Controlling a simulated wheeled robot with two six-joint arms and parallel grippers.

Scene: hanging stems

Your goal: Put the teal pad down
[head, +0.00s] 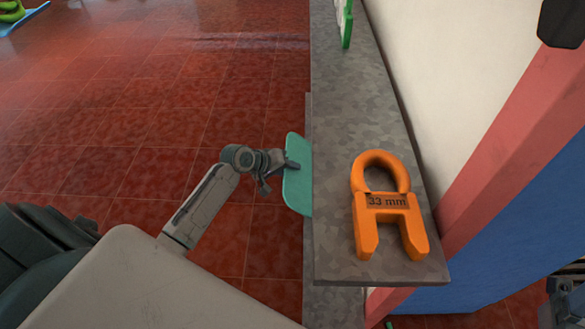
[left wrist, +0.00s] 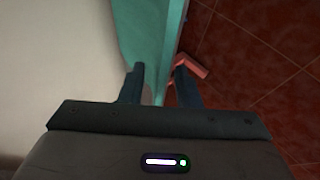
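The teal pad (head: 297,185) is upright beside the left edge of the grey speckled ledge, which hides part of it. My left gripper (head: 287,164) comes from the left and is shut on the pad, one finger lying across its face. In the left wrist view the pad (left wrist: 152,40) runs up from between the two fingers (left wrist: 160,85). Whether its lower edge touches anything is hidden. A grey mechanical part (head: 565,290) at the lower right edge may be my right gripper; its fingers cannot be made out.
An orange clip-shaped piece marked "33 mm" (head: 383,215) lies on the near end of the ledge (head: 345,100). A green and white object (head: 345,25) stands at its far end. Ledge between them is bare. A wall (head: 430,100) borders the right; red tiled floor (head: 150,110) is open left.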

